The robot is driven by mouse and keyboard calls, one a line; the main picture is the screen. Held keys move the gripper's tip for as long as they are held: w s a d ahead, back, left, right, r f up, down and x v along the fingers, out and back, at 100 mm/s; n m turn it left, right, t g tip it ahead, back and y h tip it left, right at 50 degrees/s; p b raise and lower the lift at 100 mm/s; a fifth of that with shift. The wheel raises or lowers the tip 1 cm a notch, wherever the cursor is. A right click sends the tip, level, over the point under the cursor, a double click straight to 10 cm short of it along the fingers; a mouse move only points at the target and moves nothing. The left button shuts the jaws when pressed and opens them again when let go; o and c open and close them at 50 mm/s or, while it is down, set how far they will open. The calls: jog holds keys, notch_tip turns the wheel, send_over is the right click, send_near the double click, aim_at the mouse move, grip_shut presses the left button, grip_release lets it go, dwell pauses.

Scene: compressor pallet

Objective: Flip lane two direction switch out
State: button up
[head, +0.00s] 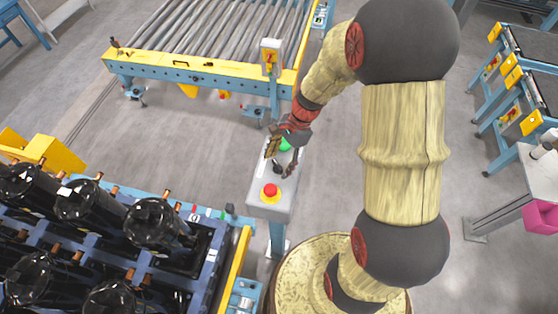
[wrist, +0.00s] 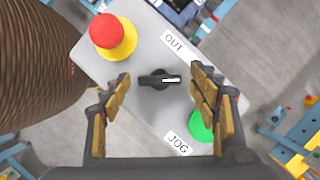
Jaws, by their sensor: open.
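A grey control box (wrist: 145,45) fills the middle of the wrist view and also shows in the head view (head: 256,190). It has a black direction switch (wrist: 160,80), whose white-marked end points right in the wrist view, between the labels OUT (wrist: 174,42) and JOG (wrist: 177,145). My gripper (wrist: 164,90) is open, with one finger on each side of the switch. I cannot tell whether either finger touches it. In the head view my gripper (head: 281,162) is over the box and partly covers the switch.
A red mushroom button (wrist: 106,31) on a yellow base sits beside the switch, and a green button (wrist: 201,126) lies close to the right finger. A roller conveyor (head: 200,62) stands behind, and a pallet of black compressors (head: 155,220) is at lower left.

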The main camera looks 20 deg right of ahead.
jog(key=shift+c, duration=0.4)
jog(key=c, duration=1.1)
jog(key=shift+n, duration=0.4)
jog(key=n+g, duration=0.1)
jog(key=n, duration=0.2)
jog(key=shift+w+n+h, duration=0.15)
jog(key=shift+n+h, duration=0.15)
jog(key=shift+h, duration=0.1)
jog(key=n+g+h, duration=0.1)
jog(key=n+g, duration=0.1)
jog(key=n, duration=0.2)
jog(key=shift+a+n, duration=0.1)
jog(key=shift+n, duration=0.2)
jog(key=n+h, duration=0.1)
jog(key=n, duration=0.3)
jog(key=shift+w+a+n+h+b, duration=0.15)
jog(key=shift+n+h+b, duration=0.15)
jog(key=shift+h+b, duration=0.1)
jog(key=shift+a+n+g+h, duration=0.1)
jog(key=shift+n+g+h, duration=0.45)
jog(key=shift+n, duration=1.65)
jog(key=shift+t+h, duration=0.25)
jog(key=shift+h, duration=0.1)
